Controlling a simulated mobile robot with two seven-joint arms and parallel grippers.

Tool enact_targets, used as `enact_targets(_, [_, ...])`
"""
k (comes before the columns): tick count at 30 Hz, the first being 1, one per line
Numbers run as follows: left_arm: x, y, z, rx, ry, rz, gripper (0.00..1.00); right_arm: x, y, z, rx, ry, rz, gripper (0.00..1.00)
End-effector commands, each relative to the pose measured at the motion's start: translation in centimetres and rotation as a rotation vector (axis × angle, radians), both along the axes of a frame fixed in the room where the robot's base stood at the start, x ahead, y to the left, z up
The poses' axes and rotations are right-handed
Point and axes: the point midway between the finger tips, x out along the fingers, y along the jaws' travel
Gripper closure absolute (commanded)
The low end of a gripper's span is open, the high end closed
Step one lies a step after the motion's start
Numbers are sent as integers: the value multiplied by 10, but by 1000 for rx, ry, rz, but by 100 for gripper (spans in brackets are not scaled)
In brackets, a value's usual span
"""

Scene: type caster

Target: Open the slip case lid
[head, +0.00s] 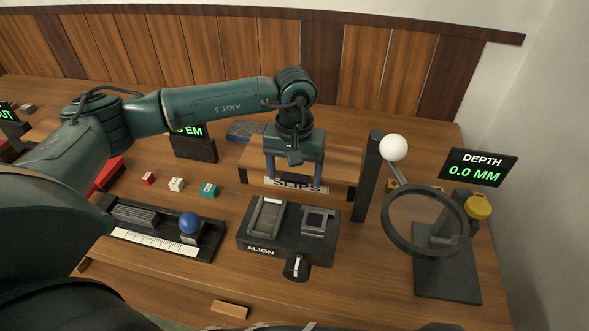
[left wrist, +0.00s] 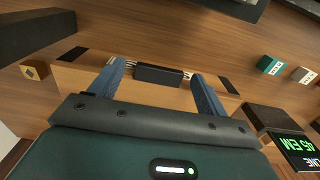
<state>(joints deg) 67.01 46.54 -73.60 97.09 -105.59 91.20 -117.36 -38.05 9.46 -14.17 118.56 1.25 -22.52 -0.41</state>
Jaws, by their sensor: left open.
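The slip case (head: 341,180) is a low wooden box with black corners and a "SLIPS" label (head: 297,185) on its front; its wooden lid (head: 340,155) looks shut. My left gripper (head: 294,183) points down at the front edge of the case, open, with one blue finger toward each end of the label. In the left wrist view, a dark bar (left wrist: 158,74) at the case's front edge lies between the open fingers (left wrist: 157,68), with a gap on both sides. The bar partly hides the label. My right gripper is not in view.
A black post (head: 367,176) with a white ball and a magnifier ring (head: 387,224) stand right of the case. The "ALIGN" block (head: 260,249) is in front. A "DEPTH" display (head: 478,166) is at right. Small coloured blocks (head: 177,184) and a ruler tray (head: 160,242) are at left.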

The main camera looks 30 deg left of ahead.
Motion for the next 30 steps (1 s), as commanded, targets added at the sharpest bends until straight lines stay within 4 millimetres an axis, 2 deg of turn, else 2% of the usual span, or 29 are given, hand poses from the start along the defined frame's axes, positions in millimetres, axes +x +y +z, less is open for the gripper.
enact_targets(2, [0,0,0,0,0,0,24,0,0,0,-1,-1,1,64])
enact_targets(5, [0,0,0,0,1,0,31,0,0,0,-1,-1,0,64])
enact_targets(25, [0,0,0,0,0,1,86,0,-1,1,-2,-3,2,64])
enact_targets(30, [2,0,1,0,0,1,87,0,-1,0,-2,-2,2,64])
